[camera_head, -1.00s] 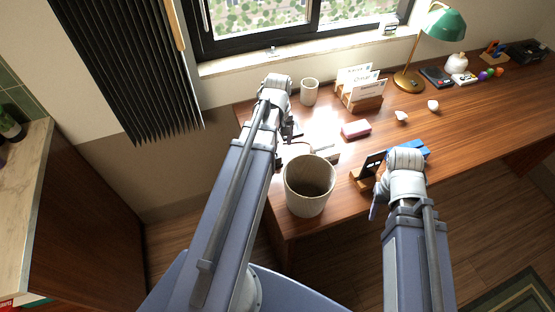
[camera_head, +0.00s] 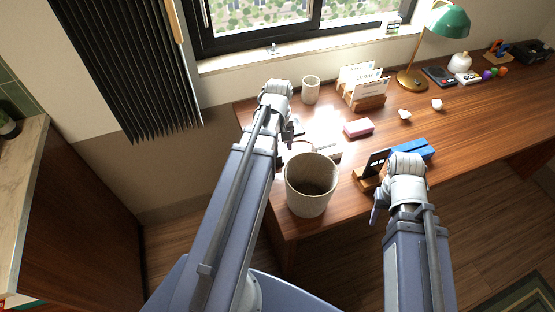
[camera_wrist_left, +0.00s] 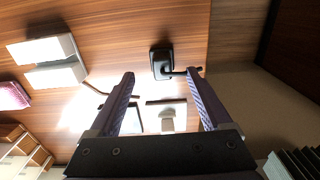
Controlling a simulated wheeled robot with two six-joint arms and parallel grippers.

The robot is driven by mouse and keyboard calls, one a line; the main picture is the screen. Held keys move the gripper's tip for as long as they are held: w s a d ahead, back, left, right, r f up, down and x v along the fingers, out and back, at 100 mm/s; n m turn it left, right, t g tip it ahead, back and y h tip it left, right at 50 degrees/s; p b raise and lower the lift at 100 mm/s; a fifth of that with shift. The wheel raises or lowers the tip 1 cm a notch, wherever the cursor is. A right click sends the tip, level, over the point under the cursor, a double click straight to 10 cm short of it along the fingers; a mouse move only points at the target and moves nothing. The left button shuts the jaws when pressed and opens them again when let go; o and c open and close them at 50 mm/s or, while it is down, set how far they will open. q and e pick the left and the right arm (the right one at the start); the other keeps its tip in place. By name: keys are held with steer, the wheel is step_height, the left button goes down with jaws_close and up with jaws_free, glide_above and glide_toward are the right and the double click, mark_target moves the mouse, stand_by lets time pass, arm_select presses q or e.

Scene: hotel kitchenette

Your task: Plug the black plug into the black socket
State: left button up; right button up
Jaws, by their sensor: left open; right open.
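My left gripper (camera_head: 292,134) is open over the left part of the desk. Its two separated fingers also show in the left wrist view (camera_wrist_left: 162,98), with nothing held between them. Beyond the fingertips, a small black square piece (camera_wrist_left: 161,62) lies on the desk near its edge, with a short dark arm or cord reaching toward the right-hand finger. I cannot tell whether it is the plug or the socket. A thin dark cord-like piece (camera_wrist_left: 95,89) lies left of the fingers. My right gripper (camera_head: 378,205) is open near the desk's front edge, partly hidden by its wrist.
A pale bin (camera_head: 311,190) stands close to my left arm. A white two-part block (camera_wrist_left: 48,62) and a pink sponge (camera_head: 358,128) lie nearby. A cup (camera_head: 311,90), letter rack (camera_head: 368,102) and green lamp (camera_head: 448,20) stand further back. The right-hand desk has free room.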

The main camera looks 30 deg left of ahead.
mark_target(278, 156)
arm_select(q)
steer(key=f+b, duration=0.4)
steer(key=shift+s+f, duration=0.2)
steer(key=shift+f, duration=0.15)
steer(key=shift+r, duration=0.1)
jaws_close()
stand_by(0.4)
